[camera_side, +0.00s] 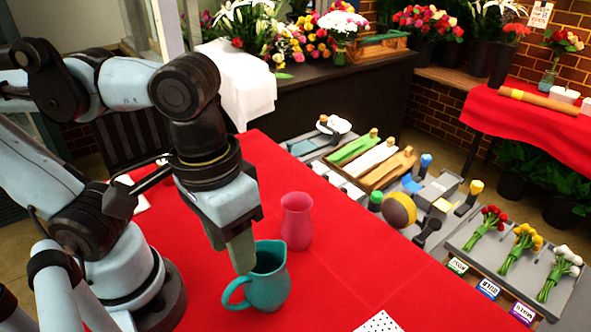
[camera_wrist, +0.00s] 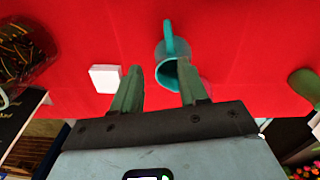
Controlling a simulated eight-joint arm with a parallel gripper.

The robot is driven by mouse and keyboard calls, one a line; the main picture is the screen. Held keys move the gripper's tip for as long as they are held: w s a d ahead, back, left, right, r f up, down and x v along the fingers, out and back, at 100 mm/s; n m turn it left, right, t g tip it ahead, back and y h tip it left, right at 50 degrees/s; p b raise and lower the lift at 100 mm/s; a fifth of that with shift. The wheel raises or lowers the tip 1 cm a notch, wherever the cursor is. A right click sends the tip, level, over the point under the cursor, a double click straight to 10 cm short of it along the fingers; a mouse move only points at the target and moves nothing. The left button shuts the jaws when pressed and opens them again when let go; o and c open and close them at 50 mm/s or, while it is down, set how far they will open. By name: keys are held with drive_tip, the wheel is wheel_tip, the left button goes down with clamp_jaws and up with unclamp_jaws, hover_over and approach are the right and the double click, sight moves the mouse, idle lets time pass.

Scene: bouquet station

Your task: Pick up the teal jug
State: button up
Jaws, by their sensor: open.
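The teal jug (camera_side: 268,284) stands upright on the red table in the side view, its handle to the left. In the wrist view the jug (camera_wrist: 168,52) is just beyond my fingertips, closer to the right finger, with its handle towards the top; that finger hides part of it. My gripper (camera_side: 243,268) points down by the jug's rim in the side view, overlapping its left part. In the wrist view my gripper (camera_wrist: 160,75) is open, with nothing between the fingers. I cannot tell whether a finger touches the jug.
A pink vase (camera_side: 297,221) stands just behind the jug. A dotted white card (camera_side: 379,323) lies at the front. A white square (camera_wrist: 105,78) lies left of my fingers in the wrist view. Trays with tools and flowers line the table's right side. Red cloth right of the jug is clear.

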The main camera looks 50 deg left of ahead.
sight(226, 293)
drive_tip(key=shift+g+y, duration=0.3)
drive_tip(key=shift+s+a+f, duration=0.15)
drive_tip(key=shift+s+f, duration=0.15)
drive_tip(key=shift+f, duration=1.3)
drive_tip(key=shift+s+a+f, duration=0.1)
drive_tip(key=shift+s+f, duration=0.2)
drive_tip(key=shift+f, duration=1.25)
drive_tip(key=shift+s+a+f, duration=0.15)
drive_tip(key=shift+s+f, duration=0.15)
drive_tip(key=shift+f, duration=2.25)
clamp_jaws()
